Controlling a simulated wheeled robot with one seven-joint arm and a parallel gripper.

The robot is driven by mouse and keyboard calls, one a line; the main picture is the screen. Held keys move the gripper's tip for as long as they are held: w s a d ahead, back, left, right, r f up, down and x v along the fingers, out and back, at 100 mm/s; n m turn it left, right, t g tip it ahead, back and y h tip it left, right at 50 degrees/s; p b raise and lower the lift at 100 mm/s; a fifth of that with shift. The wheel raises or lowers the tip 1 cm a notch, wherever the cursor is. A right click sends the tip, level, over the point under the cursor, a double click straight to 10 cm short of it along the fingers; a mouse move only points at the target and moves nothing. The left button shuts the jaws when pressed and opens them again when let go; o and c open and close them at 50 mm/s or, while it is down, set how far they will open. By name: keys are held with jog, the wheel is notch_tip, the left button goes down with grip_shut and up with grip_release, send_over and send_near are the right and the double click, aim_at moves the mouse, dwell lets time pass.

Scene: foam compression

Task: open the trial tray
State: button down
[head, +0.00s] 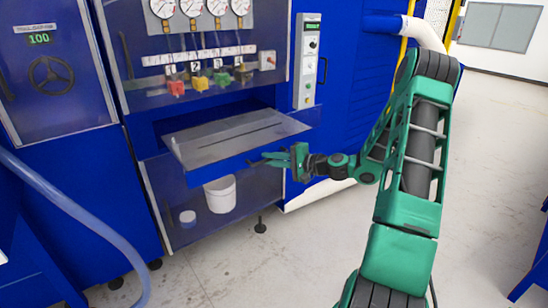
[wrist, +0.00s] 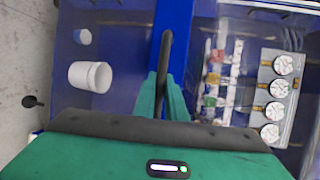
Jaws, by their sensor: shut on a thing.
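The trial tray (head: 215,143) is a flat grey-topped drawer with a blue front, and it juts out of a dark recess in the blue machine. Its blue front also shows in the wrist view (wrist: 180,22) as an upright band. A dark bar handle (wrist: 166,55) runs along that front. My gripper (head: 264,158), green, reaches in from the right at the tray's front. In the wrist view its fingers (wrist: 162,95) are shut on the handle, one on each side. The fingertips are small in the head view, and the handle is mostly hidden there.
Below the tray, a white bucket (head: 220,194) and a small white pot (head: 187,217) stand behind a clear panel. Above it are gauges (head: 200,8) and coloured valves (head: 200,83). A blue hose (head: 70,205) hangs at left. Floor (head: 300,250) in front is clear.

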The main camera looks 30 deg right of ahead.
jog(key=shift+s+d+f, duration=0.15)
jog(key=shift+s, duration=0.95)
jog(key=shift+d, duration=0.1)
jog(key=c, duration=2.1)
grip_release()
jog(key=shift+w, duration=0.1)
jog(key=shift+d, duration=0.1)
jog(key=v, duration=1)
jog(key=shift+s+d, duration=0.15)
jog(key=shift+s, duration=0.15)
